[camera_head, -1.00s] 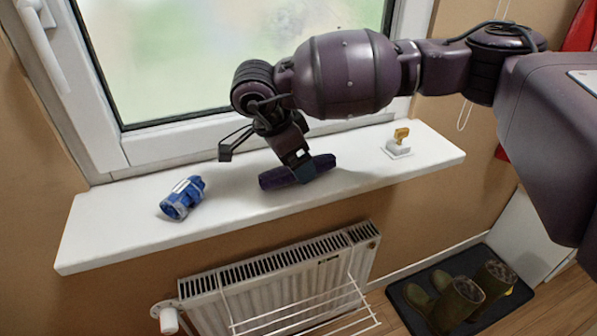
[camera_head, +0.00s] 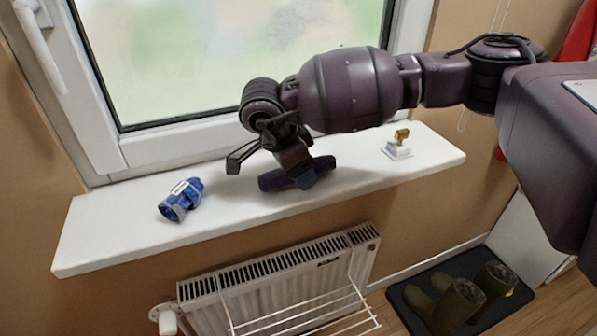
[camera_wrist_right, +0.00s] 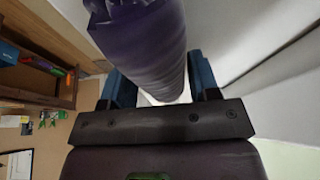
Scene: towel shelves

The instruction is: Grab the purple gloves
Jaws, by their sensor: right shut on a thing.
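The purple gloves (camera_head: 272,181) are a dark rolled bundle over the white windowsill, below my right arm. My right gripper (camera_head: 303,178) is shut on the middle of the bundle. In the right wrist view the purple gloves (camera_wrist_right: 147,50) stand between the blue fingers of the right gripper (camera_wrist_right: 165,88), which sit on either side of the roll. From the head view I cannot tell whether the bundle still touches the sill. My left gripper is not in view.
A blue rolled bundle (camera_head: 181,200) lies on the windowsill (camera_head: 110,235) to the left. A small stand with a yellow top (camera_head: 398,145) is on the right. A radiator (camera_head: 270,275) with a wire rack is below; boots (camera_head: 460,300) stand on a mat.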

